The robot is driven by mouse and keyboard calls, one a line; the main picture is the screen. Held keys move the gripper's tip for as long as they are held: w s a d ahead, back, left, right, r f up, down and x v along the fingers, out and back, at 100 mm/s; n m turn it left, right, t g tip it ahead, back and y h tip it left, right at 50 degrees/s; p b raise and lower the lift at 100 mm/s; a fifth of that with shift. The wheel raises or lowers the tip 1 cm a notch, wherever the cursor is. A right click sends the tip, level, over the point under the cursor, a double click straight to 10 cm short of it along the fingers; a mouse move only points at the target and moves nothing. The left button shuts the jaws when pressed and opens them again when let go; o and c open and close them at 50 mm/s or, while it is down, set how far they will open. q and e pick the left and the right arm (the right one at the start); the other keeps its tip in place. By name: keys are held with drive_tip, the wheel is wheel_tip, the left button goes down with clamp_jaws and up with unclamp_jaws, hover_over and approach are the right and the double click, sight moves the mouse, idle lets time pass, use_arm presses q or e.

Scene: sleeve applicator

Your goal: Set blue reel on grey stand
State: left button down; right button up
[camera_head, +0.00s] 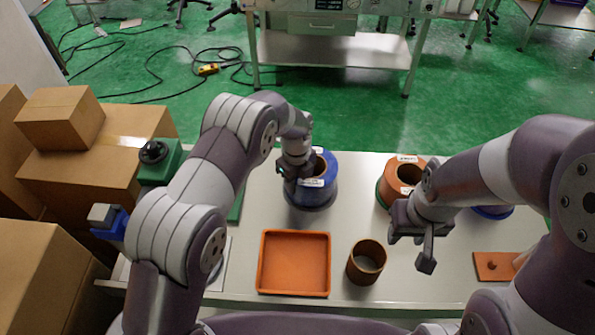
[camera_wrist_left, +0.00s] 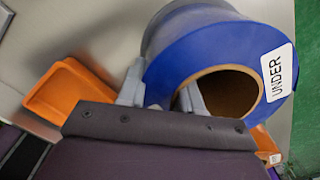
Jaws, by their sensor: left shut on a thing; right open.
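The blue reel (camera_head: 325,170) stands upright at the back middle of the table, with a white label on its side. In the left wrist view the blue reel (camera_wrist_left: 215,45) has a brown-lined hole and a label reading "UNDER". My left gripper (camera_head: 297,172) is shut on the reel's wall; its fingers (camera_wrist_left: 162,92) are one outside and one in the hole. A pale flat piece with a grey rounded edge (camera_head: 219,268) is mostly hidden by my left arm; I cannot tell whether it is the grey stand. My right gripper (camera_head: 412,245) is open and empty above the table.
An orange tray (camera_head: 294,264) and a brown open cylinder (camera_head: 366,262) stand at the front. An orange reel (camera_head: 403,172) stands on a green base behind my right gripper. A blue disc (camera_head: 494,212) is partly hidden by my right arm. Cardboard boxes (camera_head: 60,118) are at left.

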use_arm(q)
drive_tip(key=shift+w+r, duration=0.1)
drive_tip(key=shift+w, duration=0.05)
drive_tip(key=c, duration=0.8)
unclamp_jaws()
drive_tip(key=shift+o, duration=0.2)
drive_tip(key=shift+s, duration=0.2)
wheel_tip(320, 180, up, 8)
drive_tip(key=shift+r+b, duration=0.25)
drive_tip(key=shift+b, duration=0.6)
drive_tip(key=s+a+r+n+p, duration=0.1)
drive_tip(key=s+a+r+n, duration=0.65)
drive_tip(key=n, duration=0.45)
drive_tip(key=s+a+n, duration=0.3)
drive_tip(key=s+n, duration=0.4)
drive_tip(key=s+a+n+t, duration=0.1)
drive_tip(key=s+a+n, duration=0.3)
drive_tip(key=s+n, duration=0.3)
drive_tip(key=shift+s+f+n, duration=0.3)
drive_tip(key=shift+s+n, duration=0.1)
drive_tip(key=shift+s, duration=0.15)
